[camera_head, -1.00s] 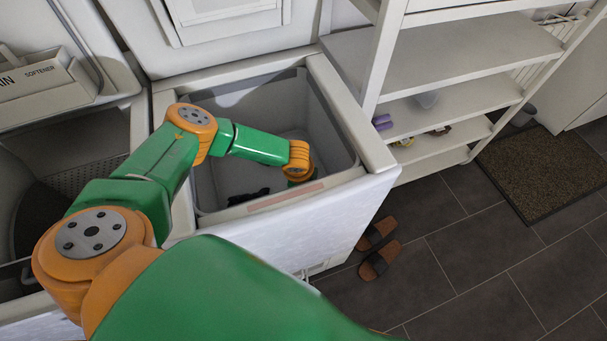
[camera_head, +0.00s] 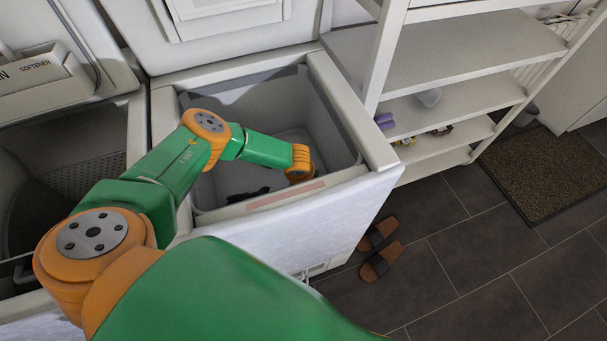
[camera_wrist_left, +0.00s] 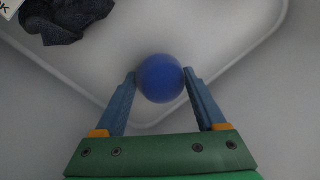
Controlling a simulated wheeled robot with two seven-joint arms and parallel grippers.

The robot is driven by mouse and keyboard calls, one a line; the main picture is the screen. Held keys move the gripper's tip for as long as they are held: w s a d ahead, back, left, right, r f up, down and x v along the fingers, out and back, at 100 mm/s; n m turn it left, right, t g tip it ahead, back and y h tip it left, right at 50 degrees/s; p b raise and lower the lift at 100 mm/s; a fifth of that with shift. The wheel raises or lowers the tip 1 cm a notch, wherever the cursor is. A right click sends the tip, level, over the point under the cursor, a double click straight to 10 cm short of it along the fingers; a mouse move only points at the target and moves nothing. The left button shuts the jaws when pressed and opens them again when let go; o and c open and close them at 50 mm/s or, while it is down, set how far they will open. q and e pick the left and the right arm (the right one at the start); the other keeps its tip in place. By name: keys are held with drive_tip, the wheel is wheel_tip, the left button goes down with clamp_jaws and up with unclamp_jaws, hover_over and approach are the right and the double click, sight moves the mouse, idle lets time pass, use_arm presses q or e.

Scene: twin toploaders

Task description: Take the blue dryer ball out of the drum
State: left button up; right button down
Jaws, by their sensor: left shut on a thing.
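The blue dryer ball (camera_wrist_left: 160,78) is round and sits between the fingertips of my left gripper (camera_wrist_left: 160,82) in the left wrist view. Both fingers touch its sides, and the gripper is shut on it. Behind it is the pale floor of the drum. In the head view my left arm reaches over the front rim into the open right-hand drum (camera_head: 257,99). The gripper and the ball are hidden there behind the front wall. I cannot tell how far the ball is from the drum floor. My right gripper is not in view.
A dark cloth (camera_wrist_left: 68,20) lies on the drum floor and also shows in the head view (camera_head: 248,194). A second open toploader (camera_head: 95,165) stands at the left. A white shelf unit (camera_head: 450,60) stands close on the right. Brown slippers (camera_head: 379,250) lie on the floor.

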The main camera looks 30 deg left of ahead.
use_arm(q)
wheel_tip(320, 180, up, 11)
drive_tip(key=p, duration=0.4)
drive_tip(key=shift+f, duration=0.1)
wheel_tip(320, 180, up, 25)
drive_tip(key=p, duration=2)
drive_tip(key=shift+p, duration=0.3)
